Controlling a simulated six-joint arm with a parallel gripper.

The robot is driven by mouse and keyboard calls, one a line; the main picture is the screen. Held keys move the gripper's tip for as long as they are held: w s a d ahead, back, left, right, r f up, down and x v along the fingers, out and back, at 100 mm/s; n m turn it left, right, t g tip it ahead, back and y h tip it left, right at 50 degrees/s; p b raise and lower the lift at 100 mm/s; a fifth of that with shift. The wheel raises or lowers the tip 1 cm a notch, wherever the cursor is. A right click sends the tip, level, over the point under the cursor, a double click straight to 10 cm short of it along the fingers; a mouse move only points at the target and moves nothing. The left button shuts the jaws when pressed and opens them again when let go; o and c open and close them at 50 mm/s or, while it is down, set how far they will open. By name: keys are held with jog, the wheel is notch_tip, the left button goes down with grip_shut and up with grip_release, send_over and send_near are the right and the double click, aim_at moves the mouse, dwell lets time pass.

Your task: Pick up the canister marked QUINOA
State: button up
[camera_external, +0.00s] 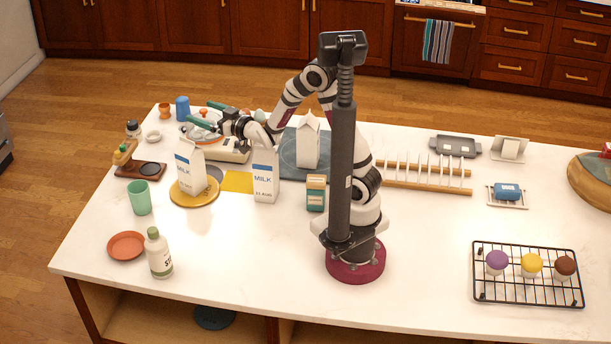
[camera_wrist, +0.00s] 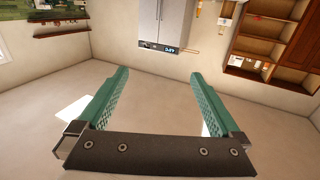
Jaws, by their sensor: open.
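My gripper (camera_external: 205,113) is at the back left of the counter, above a grey and cream appliance (camera_external: 228,150). Its two green fingers are spread apart and point left. In the wrist view my gripper (camera_wrist: 162,75) is open with nothing between the fingers. No label reading QUINOA is legible. A small teal container with a pale label and tan top (camera_external: 316,193) stands upright left of my base. Its lettering is too small to read, so I cannot tell whether it is the canister. It is well away from my gripper.
Milk cartons (camera_external: 266,175) and a plain white carton (camera_external: 308,140) stand between my gripper and base. A white bottle (camera_external: 158,252) and green cup (camera_external: 140,198) are at left. A dish rack (camera_external: 425,175) and wire rack (camera_external: 527,275) are at right. The front middle is clear.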

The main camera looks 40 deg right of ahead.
notch_tip(320, 180, up, 9)
jog(key=d, duration=0.2)
jog(key=d+f+m+g+h, duration=0.35)
jog(key=d+f, duration=0.25)
jog(key=d, duration=0.4)
jog(key=d+f+m+g+h, duration=0.2)
jog(key=d+f+m+h, duration=0.3)
jog(key=d, duration=0.4)
jog(key=s+d+f+m+g, duration=0.55)
jog(key=s+d, duration=0.35)
jog(key=d, duration=0.2)
jog(key=s+d+r+m+g+y, duration=0.2)
jog(key=s+m+g+y, duration=0.35)
jog(key=s, duration=0.85)
jog(key=s+r+m+t+y, duration=0.2)
jog(key=r+m+t+y, duration=0.15)
jog(key=r+m, duration=0.3)
jog(key=s+r+m+t+y, duration=0.3)
jog(key=r+m+t, duration=0.2)
jog(key=r, duration=0.3)
send_near(307, 189)
jog(key=d, duration=0.6)
jog(key=x, duration=1.5)
jog(key=shift+s+a+f, duration=0.2)
jog(key=shift+a+f, duration=0.1)
jog(key=shift+a, duration=0.1)
jog(key=c, duration=1.6)
